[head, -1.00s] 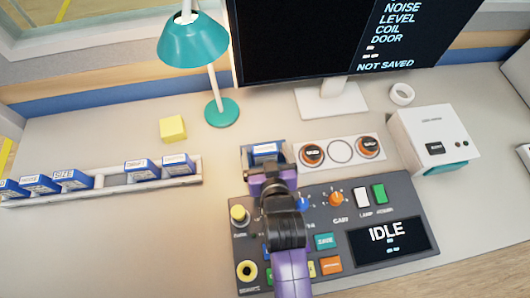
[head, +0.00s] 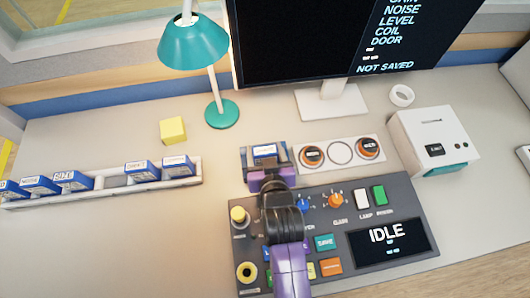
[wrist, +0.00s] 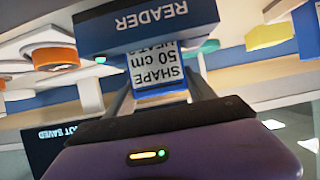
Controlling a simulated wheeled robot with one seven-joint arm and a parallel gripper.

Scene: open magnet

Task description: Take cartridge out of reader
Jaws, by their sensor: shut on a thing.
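The cartridge (head: 264,151) is a small blue block with a white label. The wrist view shows its label (wrist: 157,73), reading "SHAPE 50 cm", below the front of the blue reader (wrist: 150,24). My gripper (wrist: 161,88) is shut on the cartridge, one dark finger on each side. In the head view my gripper (head: 266,164) covers part of the reader (head: 247,158), at the back left of the control panel. The cartridge's far end is hidden, so I cannot tell how deep it sits in the reader.
A rack (head: 110,183) with several blue cartridges and a gap lies at left. A yellow block (head: 173,130) and a teal lamp (head: 221,112) stand behind. The control panel (head: 343,198) with knobs and an IDLE display lies under my arm. A white box (head: 432,140) stands at right.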

